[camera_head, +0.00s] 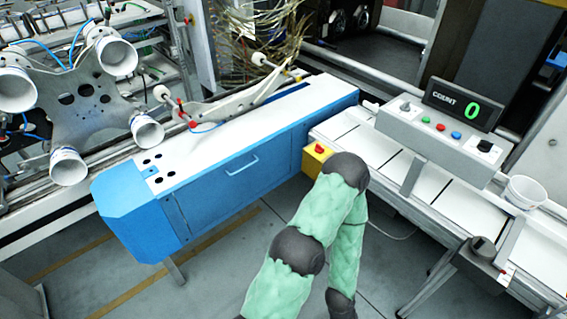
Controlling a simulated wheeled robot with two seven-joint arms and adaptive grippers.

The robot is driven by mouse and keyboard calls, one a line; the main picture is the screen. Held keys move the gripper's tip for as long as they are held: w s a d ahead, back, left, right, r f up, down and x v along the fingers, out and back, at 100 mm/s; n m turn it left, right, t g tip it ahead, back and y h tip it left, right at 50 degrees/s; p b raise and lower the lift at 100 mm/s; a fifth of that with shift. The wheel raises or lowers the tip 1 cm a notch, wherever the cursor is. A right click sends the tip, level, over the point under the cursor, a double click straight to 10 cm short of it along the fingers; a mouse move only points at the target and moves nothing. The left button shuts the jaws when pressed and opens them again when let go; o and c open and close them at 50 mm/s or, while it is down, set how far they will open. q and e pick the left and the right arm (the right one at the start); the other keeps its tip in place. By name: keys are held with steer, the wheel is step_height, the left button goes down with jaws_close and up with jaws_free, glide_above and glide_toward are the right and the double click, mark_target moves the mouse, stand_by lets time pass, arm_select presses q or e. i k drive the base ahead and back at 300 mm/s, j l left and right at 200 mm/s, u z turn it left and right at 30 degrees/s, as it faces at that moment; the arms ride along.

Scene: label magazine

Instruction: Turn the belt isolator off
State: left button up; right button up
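No label naming the belt isolator is readable, so I cannot tell for sure which control it is. A dark grey box with a black knob (481,246) is fixed at the near side of the right conveyor. A black rotary switch (485,146) sits at the right end of the grey control panel (430,140). The setting of either knob is too small to read. A green-sleeved arm of mine (318,222) rises from the bottom and bends back down, in front of the conveyor's left end. Neither gripper shows.
The panel also has small coloured buttons and a display (464,106) reading COUNT 0. A yellow box with a red button (317,157) is beside my arm. A white cup (524,192) stands at the conveyor's right. A blue-and-white machine (237,167) fills the left middle.

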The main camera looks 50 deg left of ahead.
mark_target(318, 149)
steer(key=u, duration=1.55)
